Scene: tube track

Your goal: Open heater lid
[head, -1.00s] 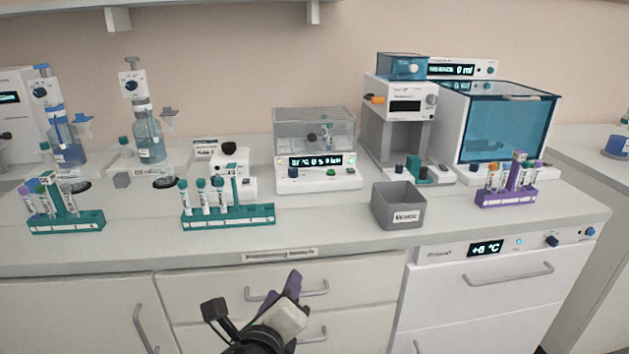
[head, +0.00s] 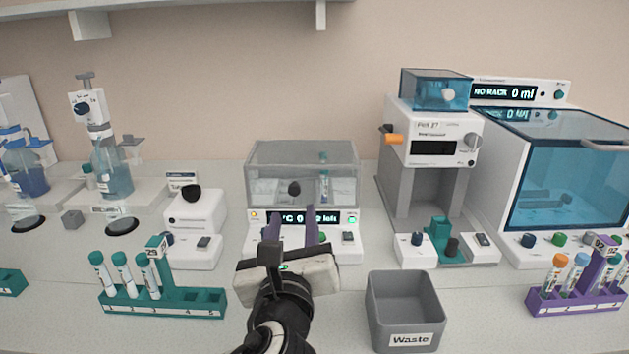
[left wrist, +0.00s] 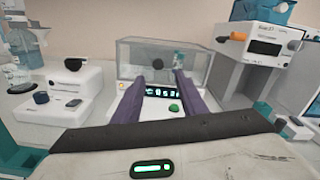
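The heater (head: 348,243) is a white box with a lit display and a clear grey lid (head: 270,185), which is down over it. A dark round knob (head: 294,188) sits on the lid's front, and a tube shows inside. The heater's lid also shows in the left wrist view (left wrist: 140,72). My left gripper (head: 290,225) is in front of the heater, covering part of its display and controls. Its two purple fingers are apart with nothing between them in the left wrist view (left wrist: 158,88), pointing towards the lid and its knob. My right gripper is not in view.
A teal rack with tubes (head: 165,300) stands front left, and a grey waste bin (head: 403,310) front right. A small white device (head: 195,215) stands left of the heater. A taller dispenser (head: 432,140) stands right. A shelf (head: 200,12) hangs above.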

